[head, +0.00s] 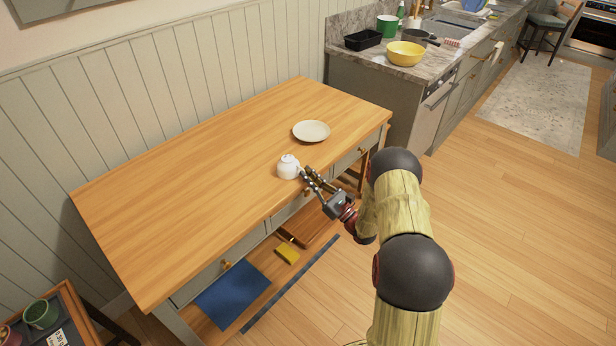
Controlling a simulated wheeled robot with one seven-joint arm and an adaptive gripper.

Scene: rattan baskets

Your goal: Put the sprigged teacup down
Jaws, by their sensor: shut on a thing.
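The teacup (287,168) is small and white and shows at the right front part of the wooden table (190,190). Its pattern is too small to make out. My gripper (305,176) reaches in from the right, over the table's front edge, and is shut on the cup at its right side. The cup looks at or just above the tabletop; I cannot tell whether it touches. A pale round plate (311,131) lies on the table behind and to the right of the cup, apart from it.
The left and middle of the tabletop are bare. A blue item (232,296) and a yellow block (287,254) lie on the lower shelf.

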